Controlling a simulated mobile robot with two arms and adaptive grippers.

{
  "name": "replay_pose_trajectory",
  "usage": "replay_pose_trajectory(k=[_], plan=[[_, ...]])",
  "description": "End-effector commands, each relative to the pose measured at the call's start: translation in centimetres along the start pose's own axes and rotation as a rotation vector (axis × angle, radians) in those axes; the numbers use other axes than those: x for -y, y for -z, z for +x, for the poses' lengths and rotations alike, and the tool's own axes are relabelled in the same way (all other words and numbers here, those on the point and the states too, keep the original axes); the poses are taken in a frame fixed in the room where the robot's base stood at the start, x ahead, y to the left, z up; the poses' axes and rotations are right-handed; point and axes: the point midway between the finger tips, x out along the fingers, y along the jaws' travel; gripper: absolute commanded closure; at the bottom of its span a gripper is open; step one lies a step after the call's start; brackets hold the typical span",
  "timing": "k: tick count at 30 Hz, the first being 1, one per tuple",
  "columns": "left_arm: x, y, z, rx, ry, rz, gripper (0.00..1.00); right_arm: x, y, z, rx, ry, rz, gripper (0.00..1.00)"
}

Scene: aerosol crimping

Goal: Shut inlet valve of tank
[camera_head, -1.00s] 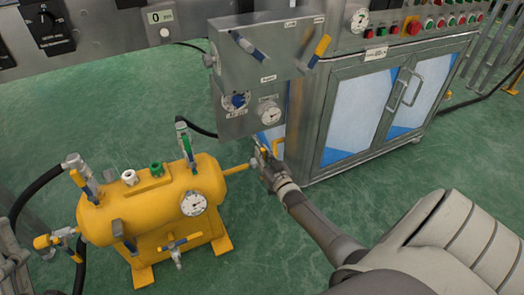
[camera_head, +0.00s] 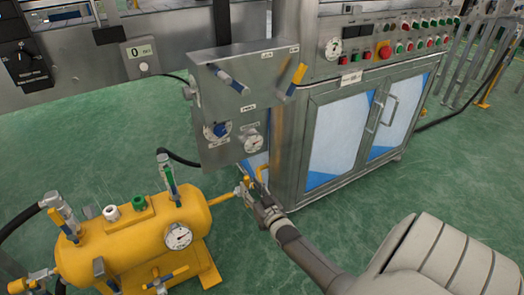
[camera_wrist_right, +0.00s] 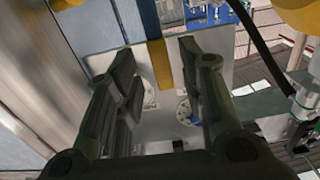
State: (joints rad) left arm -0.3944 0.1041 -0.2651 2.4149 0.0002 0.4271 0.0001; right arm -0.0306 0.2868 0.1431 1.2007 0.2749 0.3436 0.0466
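The yellow tank (camera_head: 130,243) stands at the lower left in the head view, with a dial gauge and several valves. A pipe (camera_head: 223,197) leaves its right end toward a valve with a yellow handle (camera_head: 262,176), beside the cabinet. My right gripper (camera_head: 250,190) is at this valve and partly hides it. In the right wrist view, the fingers (camera_wrist_right: 157,58) are apart, with a yellow bar-shaped handle (camera_wrist_right: 159,65) showing between them. I cannot tell whether they touch it. My left gripper is not in view.
A steel control box (camera_head: 222,150) with levers, a knob and a gauge hangs above the valve. A steel cabinet (camera_head: 297,165) with glazed doors stands just right of it. A black hose (camera_head: 18,222) runs to the tank's left. Green floor (camera_head: 400,190) is open at the right.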

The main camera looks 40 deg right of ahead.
Motion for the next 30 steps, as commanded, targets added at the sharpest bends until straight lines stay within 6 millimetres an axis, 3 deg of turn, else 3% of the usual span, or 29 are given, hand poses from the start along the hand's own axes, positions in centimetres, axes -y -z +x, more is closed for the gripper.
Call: replay_pose_trajectory(k=[9, 15, 30], plan=[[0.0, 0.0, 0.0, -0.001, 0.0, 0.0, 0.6, -0.1, -0.1, -5.8, 0.003, -0.001, 0.001, 0.63], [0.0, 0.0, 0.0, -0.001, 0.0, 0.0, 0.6, -0.1, -0.1, -8.1, 0.001, -0.001, 0.001, 0.63], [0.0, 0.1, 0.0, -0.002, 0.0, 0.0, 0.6, -0.1, 0.0, -8.7, 0.001, -0.002, 0.001, 0.63]])
